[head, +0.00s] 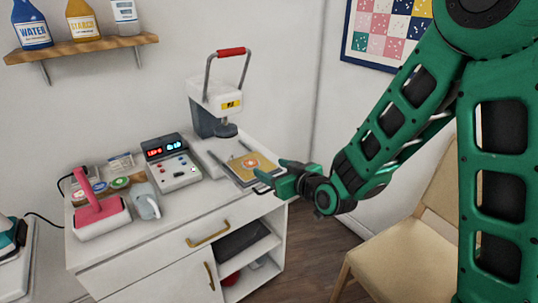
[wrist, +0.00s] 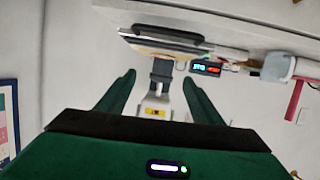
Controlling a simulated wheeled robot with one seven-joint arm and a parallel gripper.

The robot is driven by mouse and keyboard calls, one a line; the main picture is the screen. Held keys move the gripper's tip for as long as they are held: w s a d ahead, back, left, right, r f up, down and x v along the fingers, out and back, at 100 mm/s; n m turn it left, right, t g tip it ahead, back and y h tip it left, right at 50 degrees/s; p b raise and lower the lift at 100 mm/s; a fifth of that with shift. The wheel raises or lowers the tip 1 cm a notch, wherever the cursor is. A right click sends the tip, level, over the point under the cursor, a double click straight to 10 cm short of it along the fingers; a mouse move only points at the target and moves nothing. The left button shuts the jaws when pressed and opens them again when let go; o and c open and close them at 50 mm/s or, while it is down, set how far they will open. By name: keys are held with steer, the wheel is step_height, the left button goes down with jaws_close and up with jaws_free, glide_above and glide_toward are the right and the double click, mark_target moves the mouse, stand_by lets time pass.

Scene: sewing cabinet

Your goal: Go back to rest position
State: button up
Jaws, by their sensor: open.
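My green gripper (head: 268,176) is at the right end of the white cabinet top, beside the heat press (head: 215,107). In the wrist view my gripper (wrist: 158,88) has its two fingers spread wide, with nothing held between them. The white press, with a red-gripped handle raised, stands behind the gripper. A yellow-orange square with a pale round design (head: 250,162) lies on the press's lower plate, just left of the fingers. I cannot tell whether a finger touches the plate's edge. The press (wrist: 153,112) shows between the fingers in the wrist view.
A control box (head: 172,162) with lit digits, a pink-handled tool (head: 98,212) and a grey jug (head: 146,203) stand on the cabinet top (head: 160,240). A bottle shelf (head: 80,48) hangs above. A beige chair (head: 405,262) stands at right, below my arm.

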steer(key=s+d+m+g+h, duration=0.2)
steer(key=s+d+g+h, duration=0.15)
steer(key=d, duration=0.95)
steer(key=s+d+m+g+h, duration=0.25)
steer(key=s+d, duration=0.25)
steer(key=d, duration=0.8)
steer(key=s+d+r+m+g, duration=0.1)
steer(key=s+d+m+g, duration=0.1)
steer(key=s, duration=0.7)
steer(key=s+d+r+m+g, duration=0.1)
steer(key=s+d+m+g, duration=0.1)
steer(key=s+d, duration=0.3)
steer(key=s+d+r+m+g+h, duration=0.1)
steer(key=s+d+m, duration=0.3)
steer(key=s, duration=0.9)
steer(key=shift+s+r+g, duration=0.15)
steer(key=shift+g, duration=0.65)
steer(key=shift+w+f, duration=0.25)
steer(key=shift+w, duration=0.4)
